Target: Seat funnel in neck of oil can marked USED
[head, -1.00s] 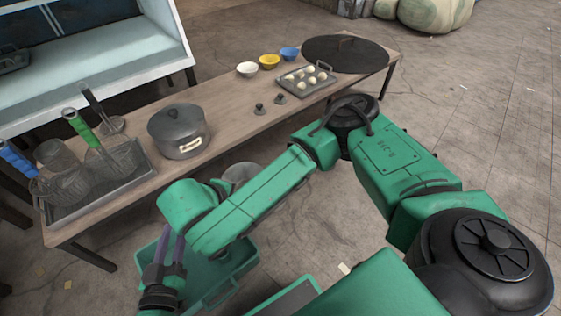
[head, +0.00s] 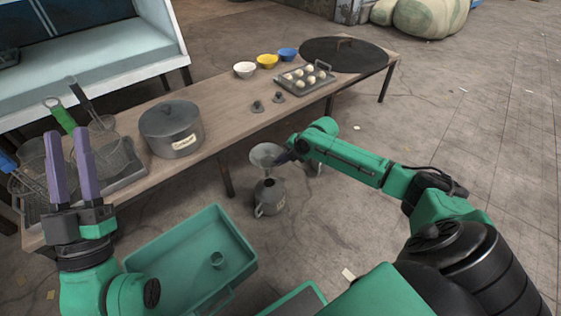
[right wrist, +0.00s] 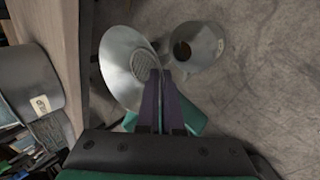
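The grey metal funnel (head: 267,154) is wide-mouthed and held above the floor beside the table. In the right wrist view its bowl (right wrist: 120,72) faces the camera, with a perforated strainer inside. My right gripper (head: 283,158) is shut on the funnel's rim; its purple fingers (right wrist: 161,85) meet there. A grey oil can (head: 268,199) with a dark round neck opening stands on the floor below the funnel; the can also shows in the right wrist view (right wrist: 205,45). I cannot read any marking on it. My left gripper (head: 66,134) is raised, open and empty.
A wooden table (head: 222,113) holds a lidded pot (head: 172,130), a rack of strainers, bowls and a tray (head: 305,80). A green crate (head: 165,255) containing a small cup is in front. A grey shape is partly hidden behind my right arm. Floor at right is clear.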

